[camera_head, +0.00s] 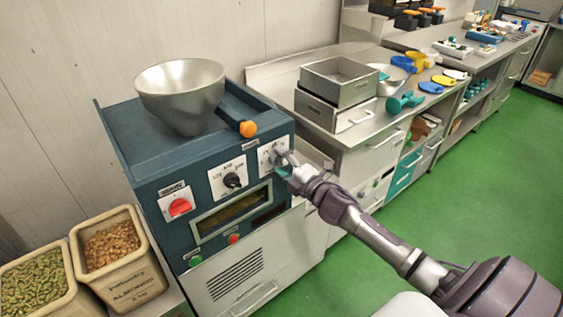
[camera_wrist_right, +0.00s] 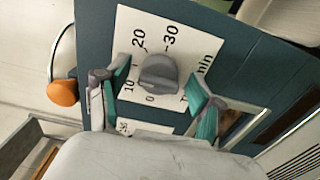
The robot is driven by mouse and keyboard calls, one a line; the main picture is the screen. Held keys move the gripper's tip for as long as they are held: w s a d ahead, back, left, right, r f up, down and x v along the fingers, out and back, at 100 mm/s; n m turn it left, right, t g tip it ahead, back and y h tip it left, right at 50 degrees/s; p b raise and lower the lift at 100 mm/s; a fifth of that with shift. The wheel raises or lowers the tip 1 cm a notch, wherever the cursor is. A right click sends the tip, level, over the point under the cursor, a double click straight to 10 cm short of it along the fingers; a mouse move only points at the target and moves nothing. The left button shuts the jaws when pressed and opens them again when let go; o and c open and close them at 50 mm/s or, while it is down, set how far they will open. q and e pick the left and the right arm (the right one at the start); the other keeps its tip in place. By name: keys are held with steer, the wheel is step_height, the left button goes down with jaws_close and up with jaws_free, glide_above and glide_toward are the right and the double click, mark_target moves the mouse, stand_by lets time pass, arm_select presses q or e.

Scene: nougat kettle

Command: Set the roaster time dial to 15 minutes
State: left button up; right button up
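The roaster (camera_head: 150,140) is a dark teal-blue machine. Its grey time dial (camera_wrist_right: 158,74) sits on a white plate (camera_wrist_right: 190,50) marked 0, 10, 20, 30 and "min" in the right wrist view. I cannot tell which mark the dial points to. My right gripper (camera_wrist_right: 160,72) is open, with one teal-padded finger on each side of the dial. Gaps show between the pads and the dial. In the head view my right gripper (camera_head: 284,167) covers part of the dial plate (camera_head: 266,156). My left gripper is not in view.
A black dial (camera_head: 232,181) and a red switch (camera_head: 179,207) sit left on the same panel. An orange-knobbed handle (camera_head: 248,129) sticks out above. A metal bowl (camera_head: 180,90) tops the roaster. A steel counter (camera_head: 330,120) with boxes stands to the right.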

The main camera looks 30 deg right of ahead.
steer(key=s, duration=1.2)
steer(key=shift+d, duration=0.45)
steer(key=shift+f, duration=0.1)
